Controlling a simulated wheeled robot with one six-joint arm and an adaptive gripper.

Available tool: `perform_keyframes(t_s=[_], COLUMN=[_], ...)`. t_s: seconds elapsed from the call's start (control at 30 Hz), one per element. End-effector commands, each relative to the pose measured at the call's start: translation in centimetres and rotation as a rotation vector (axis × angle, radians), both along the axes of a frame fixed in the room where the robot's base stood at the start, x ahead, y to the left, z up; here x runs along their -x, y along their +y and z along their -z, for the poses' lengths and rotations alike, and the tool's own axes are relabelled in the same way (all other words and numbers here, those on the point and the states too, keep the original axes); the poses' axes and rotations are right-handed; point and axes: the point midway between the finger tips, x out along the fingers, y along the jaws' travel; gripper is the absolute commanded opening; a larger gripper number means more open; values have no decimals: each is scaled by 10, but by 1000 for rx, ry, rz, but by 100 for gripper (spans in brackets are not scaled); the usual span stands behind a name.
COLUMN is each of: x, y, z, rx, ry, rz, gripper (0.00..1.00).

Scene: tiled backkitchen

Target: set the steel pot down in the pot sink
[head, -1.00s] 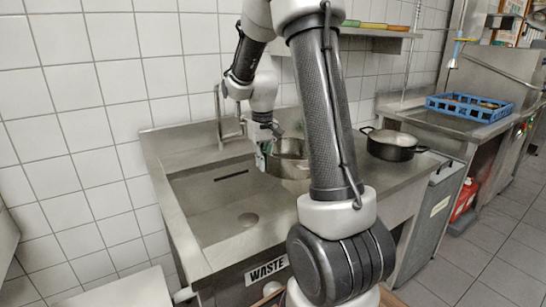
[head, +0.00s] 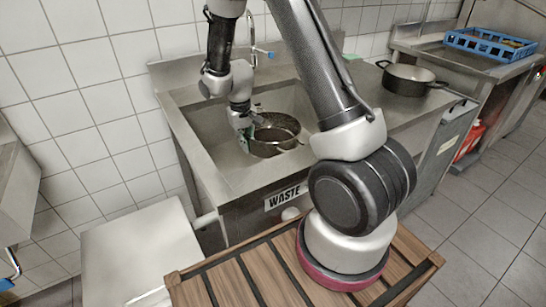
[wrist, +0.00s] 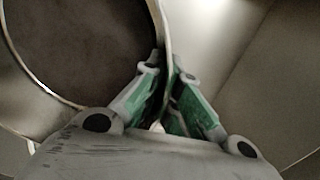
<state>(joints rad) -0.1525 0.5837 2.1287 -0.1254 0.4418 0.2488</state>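The steel pot (head: 277,148) is in the right part of the sink basin, its mouth facing up. I cannot tell whether its base touches the sink floor. My gripper (head: 249,129) is at the pot's left side and shut on its wall. In the wrist view the green-padded fingertips (wrist: 167,78) pinch the wall from both sides, with the pot's dark inside (wrist: 80,50) at the left. The pot sink (head: 225,170) is a steel basin, its right end partly hidden by my arm.
A black two-handled pot (head: 408,80) stands on the counter at the right. A blue crate (head: 490,45) is on the far counter. The sink's tap (head: 253,50) rises behind the basin. A "WASTE" label (head: 286,197) is on the sink front. The basin's left part is clear.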

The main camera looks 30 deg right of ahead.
Motion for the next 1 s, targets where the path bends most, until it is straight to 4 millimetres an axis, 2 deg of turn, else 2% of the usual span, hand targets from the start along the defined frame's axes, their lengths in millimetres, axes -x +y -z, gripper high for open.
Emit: perform_keyframes(t_s=[0.17, 0.4, 0.57, 0.7, 0.83, 1.0], x=[2, 2, 1, 2, 1, 1], y=[-5, -5, -5, -6, -5, -5], z=[20, 63, 78, 99, 108, 108], rx=[33, 32, 33, 33, 32, 32], ry=[1, 1, 0, 1, -1, -3], rz=[-17, -16, -15, -16, -15, -15], gripper=[0, 0, 0, 0, 0, 0])
